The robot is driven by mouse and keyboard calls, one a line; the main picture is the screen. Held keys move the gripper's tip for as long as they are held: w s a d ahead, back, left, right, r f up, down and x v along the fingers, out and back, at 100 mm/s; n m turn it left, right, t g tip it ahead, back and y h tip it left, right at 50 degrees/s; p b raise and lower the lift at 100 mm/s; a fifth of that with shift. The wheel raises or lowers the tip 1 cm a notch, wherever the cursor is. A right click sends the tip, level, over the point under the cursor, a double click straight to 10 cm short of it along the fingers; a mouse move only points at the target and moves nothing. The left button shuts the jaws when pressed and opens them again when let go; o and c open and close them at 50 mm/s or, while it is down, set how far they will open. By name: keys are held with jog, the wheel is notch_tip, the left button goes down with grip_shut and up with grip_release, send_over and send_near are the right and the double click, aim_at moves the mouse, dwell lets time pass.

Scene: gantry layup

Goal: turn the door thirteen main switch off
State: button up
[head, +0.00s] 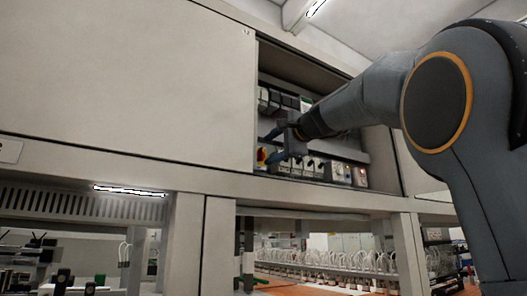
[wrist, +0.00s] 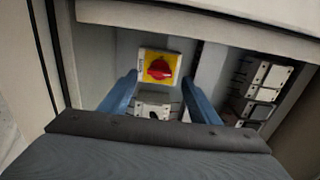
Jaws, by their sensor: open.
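The main switch is a red rotary knob on a yellow plate (wrist: 159,69), inside an open cabinet. In the wrist view the knob (wrist: 159,70) lies between and just beyond the tips of my gripper (wrist: 160,82). The two blue fingers are apart, with nothing held between them. In the head view the switch (head: 262,156) shows small at the cabinet's lower left edge. My gripper (head: 270,146) is beside it there, reaching into the opening. The knob's exact angle is hard to read.
White and grey modules (head: 310,166) line the cabinet's lower row, right of the switch. More modules (wrist: 262,82) show at right in the wrist view. A closed panel (head: 130,80) marked "12" borders the opening at left. The opening's frame lies close around my arm.

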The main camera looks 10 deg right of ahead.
aim_at(263, 154)
jog(key=shift+p+x, duration=0.85)
jog(key=shift+x, duration=1.45)
jog(key=shift+d, duration=0.1)
jog(key=c, duration=1.1)
